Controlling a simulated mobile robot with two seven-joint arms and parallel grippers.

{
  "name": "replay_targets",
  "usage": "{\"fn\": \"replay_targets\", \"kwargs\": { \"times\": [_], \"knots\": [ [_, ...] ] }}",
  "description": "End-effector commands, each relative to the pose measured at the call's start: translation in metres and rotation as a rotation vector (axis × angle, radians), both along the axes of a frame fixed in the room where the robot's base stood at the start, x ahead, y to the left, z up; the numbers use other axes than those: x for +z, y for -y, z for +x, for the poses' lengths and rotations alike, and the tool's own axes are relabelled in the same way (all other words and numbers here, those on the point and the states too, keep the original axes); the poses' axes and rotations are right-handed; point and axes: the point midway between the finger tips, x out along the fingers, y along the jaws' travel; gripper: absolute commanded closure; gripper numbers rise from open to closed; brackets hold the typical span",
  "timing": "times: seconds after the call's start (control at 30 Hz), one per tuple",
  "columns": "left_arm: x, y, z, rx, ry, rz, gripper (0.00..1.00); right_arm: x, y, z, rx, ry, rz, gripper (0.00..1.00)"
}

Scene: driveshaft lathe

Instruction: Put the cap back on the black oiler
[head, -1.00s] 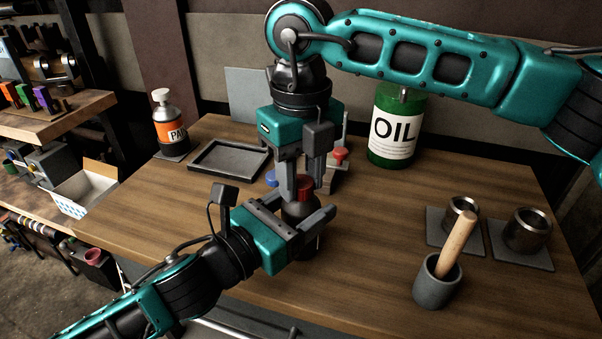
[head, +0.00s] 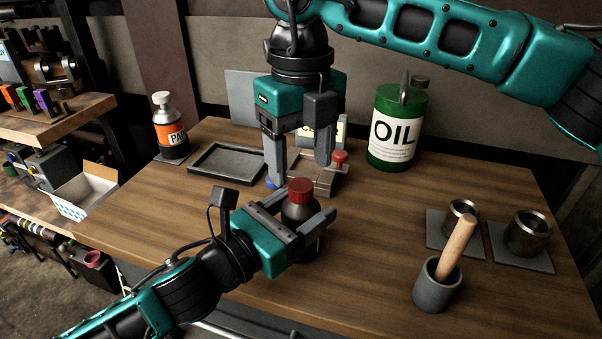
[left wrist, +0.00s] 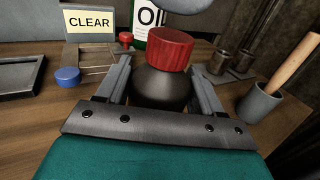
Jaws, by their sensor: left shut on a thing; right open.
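The black oiler (head: 300,211) stands upright between the fingers of my left gripper (head: 300,222), which is shut on its body. The oiler also shows in the left wrist view (left wrist: 162,88). The oiler's base is partly hidden by my left gripper.
Behind are a fixture with a blue knob (head: 271,183) and a red knob (head: 340,158), and a "CLEAR" sign (left wrist: 90,22). A dark tray (head: 228,160), paint bottle (head: 170,132) and green oil can (head: 398,125) stand around. A mortar (head: 437,286) and metal cups (head: 526,234) are right.

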Motion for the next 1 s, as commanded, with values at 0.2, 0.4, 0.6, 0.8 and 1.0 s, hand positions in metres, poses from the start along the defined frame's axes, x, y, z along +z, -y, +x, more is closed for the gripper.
{"fn": "replay_targets", "kwargs": {
  "times": [0.2, 0.4, 0.6, 0.8, 1.0],
  "knots": [
    [0.000, 0.000, 0.000, 0.000, 0.000, 0.000, 1.00, 0.048, -0.001, 0.000, -0.001, 0.004, 0.000, 0.34],
    [0.000, 0.000, 0.000, 0.000, 0.000, 0.000, 1.00, 0.074, 0.000, 0.000, 0.000, 0.000, 0.000, 0.34],
    [0.000, 0.000, 0.000, 0.000, 0.000, 0.000, 1.00, 0.081, 0.000, -0.001, 0.001, -0.002, -0.001, 0.34],
    [0.000, 0.000, 0.000, 0.000, 0.000, 0.000, 1.00, 0.081, 0.000, -0.001, 0.001, -0.001, -0.001, 0.34],
    [0.000, 0.000, 0.000, 0.000, 0.000, 0.000, 0.14, 0.081, 0.000, -0.001, 0.001, -0.001, -0.001, 0.34]
  ]
}}
